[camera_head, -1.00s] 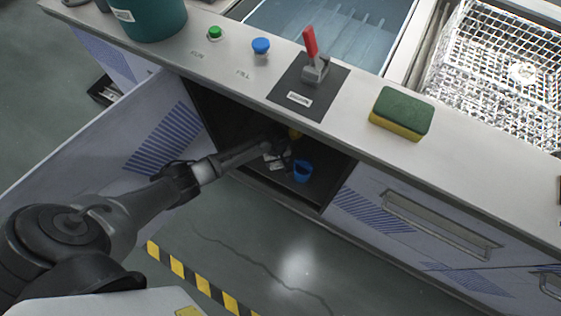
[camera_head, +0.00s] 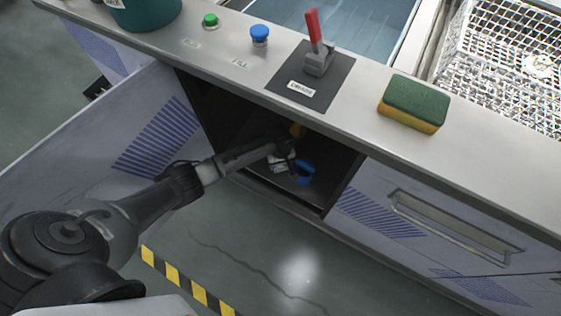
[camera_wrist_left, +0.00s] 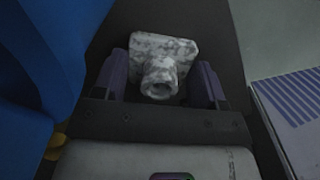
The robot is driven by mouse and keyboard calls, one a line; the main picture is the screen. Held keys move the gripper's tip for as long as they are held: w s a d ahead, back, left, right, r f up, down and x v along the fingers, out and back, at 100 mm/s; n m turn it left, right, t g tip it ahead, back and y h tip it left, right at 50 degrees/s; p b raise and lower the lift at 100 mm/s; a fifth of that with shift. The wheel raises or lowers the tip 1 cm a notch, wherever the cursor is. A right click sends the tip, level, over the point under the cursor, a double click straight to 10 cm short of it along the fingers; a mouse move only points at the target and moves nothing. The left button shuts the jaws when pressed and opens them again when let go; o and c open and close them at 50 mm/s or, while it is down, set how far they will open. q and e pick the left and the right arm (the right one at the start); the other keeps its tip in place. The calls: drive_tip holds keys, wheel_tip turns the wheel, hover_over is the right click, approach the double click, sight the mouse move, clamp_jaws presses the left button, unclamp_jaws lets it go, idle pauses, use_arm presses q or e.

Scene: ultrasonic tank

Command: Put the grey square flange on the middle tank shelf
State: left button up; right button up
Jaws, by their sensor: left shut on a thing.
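The grey square flange (camera_wrist_left: 162,65), mottled light grey with a square plate and a round neck, sits between the two fingers of my left gripper (camera_wrist_left: 163,85) in the left wrist view. The gripper is shut on it. In the head view, my left gripper (camera_head: 283,150) is inside the open cabinet under the counter, and the flange is hard to make out there. The tank (camera_head: 355,25) with blue water is at the top, cut off by the picture edge. I cannot make out a middle tank shelf. My right gripper is not in view.
A blue container (camera_head: 304,173) stands in the cabinet close to the gripper, with a yellow thing (camera_head: 298,130) behind. The open cabinet door (camera_head: 110,135) is at the left. A red-handled lever (camera_head: 314,30), sponge (camera_head: 414,103) and wire basket (camera_head: 500,65) are above.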

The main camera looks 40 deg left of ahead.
use_arm(q)
drive_tip(key=shift+f, duration=0.15)
drive_tip(key=o, duration=1)
drive_tip(key=shift+r, duration=0.2)
wheel_tip(320, 180, up, 12)
drive_tip(key=p, duration=0.8)
